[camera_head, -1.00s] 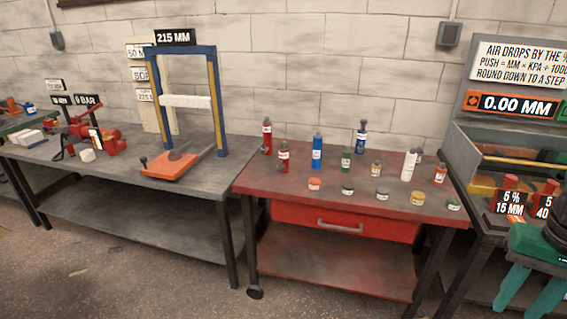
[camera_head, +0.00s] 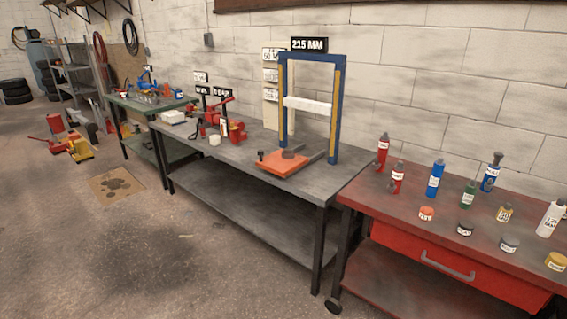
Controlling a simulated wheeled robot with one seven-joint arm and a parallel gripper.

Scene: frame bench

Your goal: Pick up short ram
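I cannot tell which thing is the short ram; no label at this distance reads as that. Red labelled cylinders (camera_head: 383,152) stand at the back left of the red cart, with a blue one (camera_head: 435,179) to their right. On the grey bench, a red device (camera_head: 228,125) stands left of a blue frame (camera_head: 337,110) with a white crossbar and an orange base plate (camera_head: 283,162). A sign (camera_head: 309,45) above the frame reads 215 MM. My gripper is not in view.
The grey bench (camera_head: 250,150) adjoins the red cart (camera_head: 400,210), whose front has a drawer. A green bench (camera_head: 140,107) stands further left. Red and yellow equipment (camera_head: 75,148) and a mat (camera_head: 115,184) lie on the floor. The floor in front at left is clear.

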